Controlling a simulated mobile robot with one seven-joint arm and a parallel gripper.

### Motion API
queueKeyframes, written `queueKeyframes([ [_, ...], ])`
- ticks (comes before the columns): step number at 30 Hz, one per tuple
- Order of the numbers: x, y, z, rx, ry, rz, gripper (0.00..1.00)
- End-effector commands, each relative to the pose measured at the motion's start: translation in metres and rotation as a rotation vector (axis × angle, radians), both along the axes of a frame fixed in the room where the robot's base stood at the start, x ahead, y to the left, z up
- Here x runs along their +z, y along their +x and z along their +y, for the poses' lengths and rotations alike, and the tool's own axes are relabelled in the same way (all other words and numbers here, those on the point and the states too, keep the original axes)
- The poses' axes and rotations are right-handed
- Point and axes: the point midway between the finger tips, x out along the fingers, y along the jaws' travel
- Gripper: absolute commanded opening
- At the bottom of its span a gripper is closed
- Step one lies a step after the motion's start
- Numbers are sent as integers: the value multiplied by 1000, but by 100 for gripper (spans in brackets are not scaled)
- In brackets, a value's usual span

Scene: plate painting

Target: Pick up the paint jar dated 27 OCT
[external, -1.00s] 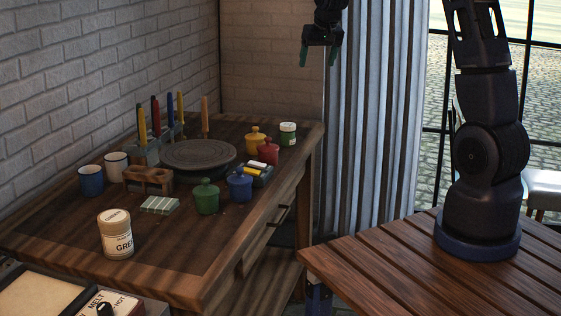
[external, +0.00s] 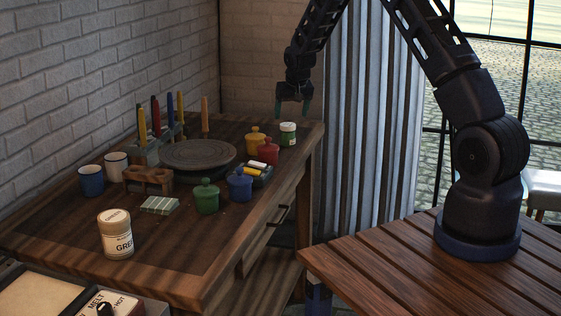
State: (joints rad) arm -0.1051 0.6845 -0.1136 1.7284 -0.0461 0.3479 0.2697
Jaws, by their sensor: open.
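A small green jar with a white label and pale lid (external: 288,134) stands upright at the far right corner of the wooden table. A larger cream jar (external: 116,234) stands upright at the near left; part of its label reads "GRE". No 27 OCT date is legible on either jar. My gripper (external: 292,107) is open and empty, its green-tipped fingers pointing down. In the picture it is just above the small green jar, apart from it.
Yellow (external: 255,140), red (external: 268,151), blue (external: 239,184) and green (external: 206,197) lidded pots stand near the small jar and along the table's right side. A round turntable (external: 198,154) is mid-table. Upright coloured sticks (external: 181,108) stand behind it. Two mugs (external: 91,180) stand left.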

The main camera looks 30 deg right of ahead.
Motion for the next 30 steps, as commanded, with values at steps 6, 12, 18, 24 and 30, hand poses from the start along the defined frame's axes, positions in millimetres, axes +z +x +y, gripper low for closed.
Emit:
queueKeyframes([
  [6, -28, 10, -2, 0, 0, 3, 74],
  [12, -45, 17, -3, 0, 0, 1, 74],
  [18, -59, 20, -2, 0, 1, 3, 74],
  [24, -84, 28, -2, 0, -1, 2, 74],
  [30, -94, 33, -3, 0, 0, 1, 74],
])
